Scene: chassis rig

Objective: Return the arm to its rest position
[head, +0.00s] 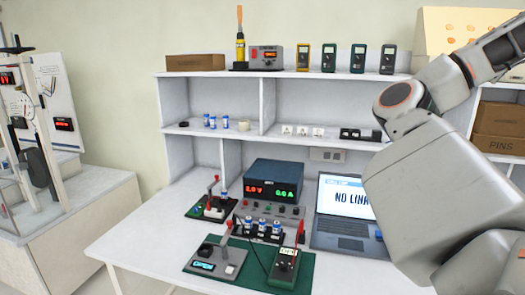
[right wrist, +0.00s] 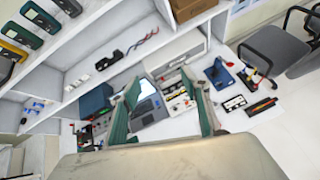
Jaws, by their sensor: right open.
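My right arm (head: 430,165) fills the right side of the head view. It is bent and raised in front of the shelving, and its far end leaves the frame at the top right. My right gripper (right wrist: 167,100) shows in the right wrist view, with its two greenish fingers spread apart and nothing between them. Behind the fingers lie the bench and the laptop (right wrist: 150,108). The gripper itself is outside the head view. My left arm and left gripper are not in view.
The white bench (head: 140,235) carries a power supply (head: 272,180), a green mat (head: 300,272) with a battery fixture, and a laptop (head: 340,226) reading "NO LINK", partly behind my arm. Shelving (head: 285,98) stands behind. Chairs (right wrist: 275,48) show in the wrist view.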

